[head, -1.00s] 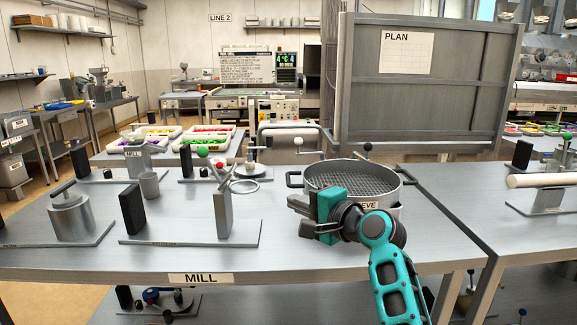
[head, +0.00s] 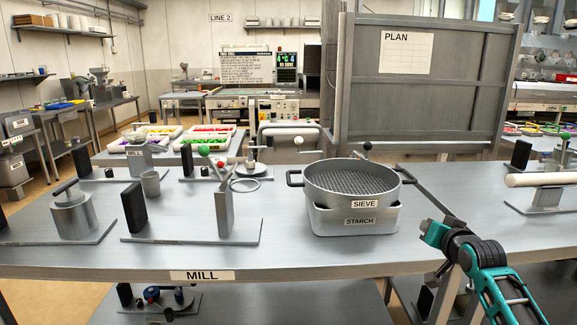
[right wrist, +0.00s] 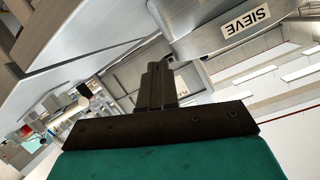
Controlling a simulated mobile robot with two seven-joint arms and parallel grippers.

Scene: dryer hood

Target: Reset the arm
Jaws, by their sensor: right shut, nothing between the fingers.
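My right arm comes in at the lower right of the head view. Its gripper (head: 437,229) is beside the right edge of the mill table, to the right of the sieve and apart from it. In the right wrist view the gripper's dark fingers (right wrist: 156,88) are together with nothing between them. The sieve (head: 352,186), a round metal pan with a mesh and side handles, sits on the starch container (head: 355,222). The sieve's labelled side also shows in the right wrist view (right wrist: 205,30). My left gripper is not in view.
The mill table (head: 290,245) holds a lidded metal pot (head: 72,215), a grey cup (head: 150,184) and upright fixtures on plates at the left. Another table (head: 545,230) with a pale roller (head: 543,180) stands at the right. A gap separates the tables.

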